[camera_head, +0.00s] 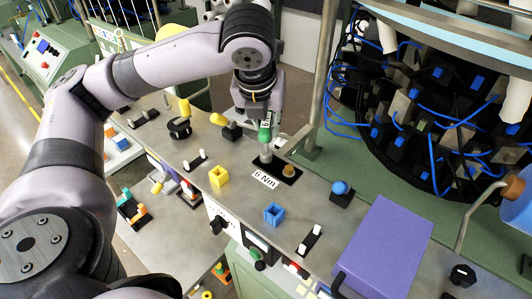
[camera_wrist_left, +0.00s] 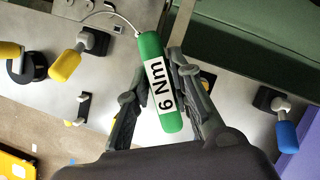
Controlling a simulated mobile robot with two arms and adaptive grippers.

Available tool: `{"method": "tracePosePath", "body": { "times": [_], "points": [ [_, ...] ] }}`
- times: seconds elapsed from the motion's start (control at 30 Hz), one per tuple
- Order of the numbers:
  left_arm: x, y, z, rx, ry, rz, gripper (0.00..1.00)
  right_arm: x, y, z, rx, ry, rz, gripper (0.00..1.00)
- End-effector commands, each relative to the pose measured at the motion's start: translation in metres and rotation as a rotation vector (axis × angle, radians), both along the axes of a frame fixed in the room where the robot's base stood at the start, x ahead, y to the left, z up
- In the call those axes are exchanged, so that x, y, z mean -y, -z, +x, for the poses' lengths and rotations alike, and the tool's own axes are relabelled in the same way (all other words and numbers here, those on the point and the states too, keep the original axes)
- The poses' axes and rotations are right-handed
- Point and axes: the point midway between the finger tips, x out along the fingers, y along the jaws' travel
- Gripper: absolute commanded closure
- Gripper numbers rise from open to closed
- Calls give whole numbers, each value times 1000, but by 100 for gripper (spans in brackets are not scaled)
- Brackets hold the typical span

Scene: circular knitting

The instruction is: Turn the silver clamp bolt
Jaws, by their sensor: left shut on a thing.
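My left gripper (camera_head: 262,122) points down over the workbench and is shut on a green tool (camera_head: 265,133) with a white label. In the left wrist view my left gripper (camera_wrist_left: 158,88) has a finger on each side of the green tool (camera_wrist_left: 150,48), labelled "6 Nm". Below the tool a silver cylindrical piece (camera_head: 266,155) stands at a black plate (camera_head: 284,178); I cannot tell whether it is the clamp bolt or part of the tool. A brass-coloured piece (camera_head: 289,170) sits beside it on the plate. My right gripper is not in view.
A purple box (camera_head: 385,250) is at the right. The knitting machine (camera_head: 440,110) with blue cables rises behind.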

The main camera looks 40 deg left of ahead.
Motion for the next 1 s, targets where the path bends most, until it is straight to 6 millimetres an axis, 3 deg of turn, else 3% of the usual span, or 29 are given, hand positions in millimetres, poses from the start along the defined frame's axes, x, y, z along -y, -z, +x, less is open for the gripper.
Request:
{"method": "tracePosePath", "body": {
  "times": [0.27, 1.0],
  "points": [
    [0, -5, 1, 2, 0, 0, 100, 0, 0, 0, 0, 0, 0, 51],
    [0, -42, 1, 3, 2, 0, 100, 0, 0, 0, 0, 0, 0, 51]
  ]
}}
